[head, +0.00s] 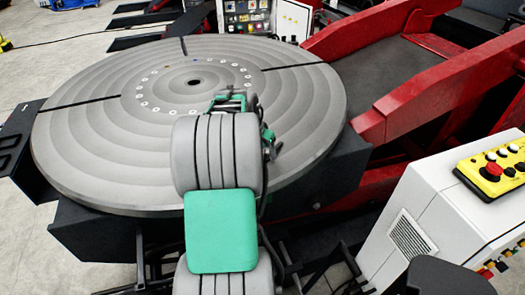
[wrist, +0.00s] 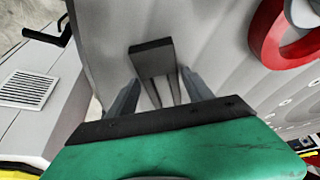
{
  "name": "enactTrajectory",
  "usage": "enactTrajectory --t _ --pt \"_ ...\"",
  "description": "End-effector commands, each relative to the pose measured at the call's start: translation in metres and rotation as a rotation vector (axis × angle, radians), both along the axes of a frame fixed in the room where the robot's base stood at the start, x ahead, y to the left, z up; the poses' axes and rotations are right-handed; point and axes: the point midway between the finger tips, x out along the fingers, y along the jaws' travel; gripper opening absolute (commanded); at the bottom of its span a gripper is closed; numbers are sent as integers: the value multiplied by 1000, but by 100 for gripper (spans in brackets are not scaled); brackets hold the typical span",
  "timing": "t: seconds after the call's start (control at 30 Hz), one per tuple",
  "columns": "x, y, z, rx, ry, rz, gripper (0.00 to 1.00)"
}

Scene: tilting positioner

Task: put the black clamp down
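The black clamp (wrist: 152,50), a dark block with prongs running back toward my gripper, shows in the middle of the wrist view. My gripper (wrist: 160,82) has one grey finger on each side of the prongs and looks shut on them. The green palm hides the near end of the clamp. The clamp appears to be over the grey turntable (head: 95,120), but I cannot tell its height. In the head view my arm reaches over the turntable's near right part, and the clamp cannot be made out there.
A red ring-shaped part (wrist: 265,35) is at the upper right of the wrist view. A white cabinet (head: 430,215) with a yellow control pendant (head: 495,165) stands at right. Red beams (head: 420,95) rise behind it. The turntable's left side is clear.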

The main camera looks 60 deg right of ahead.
Motion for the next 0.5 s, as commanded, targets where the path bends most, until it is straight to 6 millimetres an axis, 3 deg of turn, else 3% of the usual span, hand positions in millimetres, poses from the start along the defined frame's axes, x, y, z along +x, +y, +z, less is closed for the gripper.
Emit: enactTrajectory --t 0.1,0.33,0.5 --pt "0 0 0 0 0 0 70" --pt "0 0 1 0 0 0 71" --pt "1 4 16 -3 -2 0 71"
